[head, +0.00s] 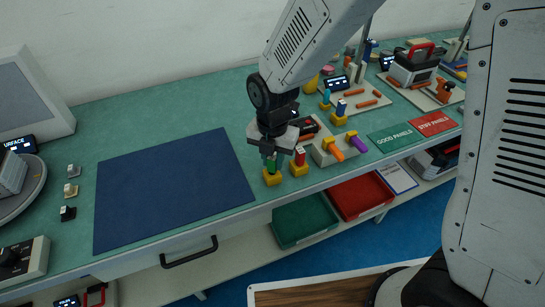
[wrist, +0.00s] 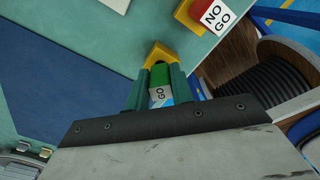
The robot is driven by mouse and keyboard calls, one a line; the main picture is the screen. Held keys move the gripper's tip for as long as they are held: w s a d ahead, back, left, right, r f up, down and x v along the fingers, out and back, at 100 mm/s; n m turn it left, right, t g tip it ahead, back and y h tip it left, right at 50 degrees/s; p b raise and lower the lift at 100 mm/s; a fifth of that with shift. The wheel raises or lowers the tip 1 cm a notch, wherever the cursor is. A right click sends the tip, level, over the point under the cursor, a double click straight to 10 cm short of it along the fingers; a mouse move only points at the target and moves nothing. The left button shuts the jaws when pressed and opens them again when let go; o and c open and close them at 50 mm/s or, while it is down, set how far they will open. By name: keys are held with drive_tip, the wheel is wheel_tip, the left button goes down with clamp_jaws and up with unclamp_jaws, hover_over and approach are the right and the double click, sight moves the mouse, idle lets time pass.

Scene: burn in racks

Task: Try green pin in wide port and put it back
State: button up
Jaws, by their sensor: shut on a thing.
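My gripper (head: 270,158) points down near the front edge of the bench, shut on the green pin (head: 271,165). In the wrist view the green pin (wrist: 160,75), with a white GO label, sits between my two fingers (wrist: 159,78). A yellow holder (head: 272,179) is directly below it, also in the wrist view (wrist: 158,52). I cannot tell whether the pin is fully seated in it. A red pin (head: 300,156), labelled NO GO in the wrist view (wrist: 213,14), stands in a second yellow holder (head: 299,169) to the right. I cannot make out the wide port.
A grey block (head: 322,155) with orange and purple pieces stands to the right. GOOD PANELS (head: 395,137) and STOP PANELS (head: 433,123) mats lie beyond. The blue mat (head: 170,190) at left is clear. Green (head: 305,220) and red (head: 360,196) bins sit below.

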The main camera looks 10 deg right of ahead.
drive_tip(key=shift+f, duration=0.3)
idle(0.4)
idle(0.9)
drive_tip(key=o, duration=1)
drive_tip(key=shift+o, duration=0.2)
drive_tip(key=shift+r, duration=0.1)
